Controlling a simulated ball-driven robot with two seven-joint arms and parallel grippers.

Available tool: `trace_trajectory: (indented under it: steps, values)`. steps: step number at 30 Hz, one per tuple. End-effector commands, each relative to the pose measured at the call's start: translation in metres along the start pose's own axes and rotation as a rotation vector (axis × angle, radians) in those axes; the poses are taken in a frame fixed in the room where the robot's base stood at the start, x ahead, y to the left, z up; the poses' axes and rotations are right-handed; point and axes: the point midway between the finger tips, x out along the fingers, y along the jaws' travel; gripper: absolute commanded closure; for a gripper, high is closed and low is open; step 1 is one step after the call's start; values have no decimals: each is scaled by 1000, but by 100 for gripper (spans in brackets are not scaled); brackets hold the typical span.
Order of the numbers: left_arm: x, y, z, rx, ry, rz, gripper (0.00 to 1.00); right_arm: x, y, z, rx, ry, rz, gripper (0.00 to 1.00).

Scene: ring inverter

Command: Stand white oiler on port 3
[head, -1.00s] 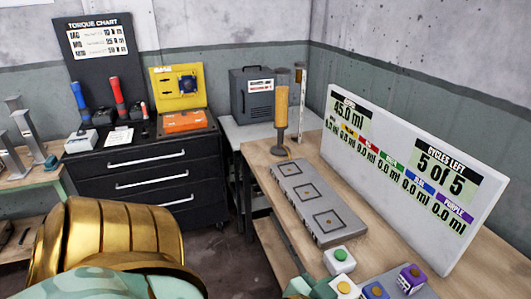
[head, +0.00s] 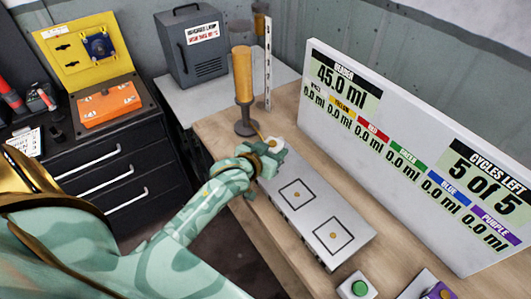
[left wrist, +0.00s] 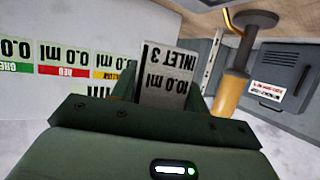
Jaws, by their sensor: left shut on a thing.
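The white oiler (head: 276,143), a small white block with a brass-coloured knob, is in my left gripper (head: 268,155) in the head view. My left gripper is shut on it at the far end of the grey plate (head: 316,212). Two square port outlines show nearer on the plate; the far end is covered by my gripper. I cannot tell whether the oiler touches the plate. In the left wrist view, an upside-down label (left wrist: 166,75) reading INLET 3 and 10.0 ml shows between the fingers (left wrist: 160,95). My right gripper is not in view.
An amber cylinder (head: 242,75) on a dark stand is just beyond the gripper. A white readout board (head: 400,140) stands along the plate's right side. A green-button box (head: 358,287) and a purple oiler (head: 437,292) sit at the near end.

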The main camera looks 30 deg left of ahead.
Motion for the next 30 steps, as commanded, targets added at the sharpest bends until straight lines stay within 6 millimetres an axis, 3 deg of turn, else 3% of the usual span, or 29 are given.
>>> trace_trajectory:
  steps: [3, 9, 17, 23, 30]
  values:
    - [32, -26, 8, 4, -1, -3, 80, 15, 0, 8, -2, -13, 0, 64]
    - [67, -46, 36, 2, -3, -2, 80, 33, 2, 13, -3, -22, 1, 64]
    - [83, -55, 46, 1, 0, -1, 80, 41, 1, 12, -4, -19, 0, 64]
    - [96, -56, 76, 0, -3, 0, 80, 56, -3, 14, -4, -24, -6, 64]
    - [95, -56, 74, 1, 0, 1, 80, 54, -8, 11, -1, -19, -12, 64]
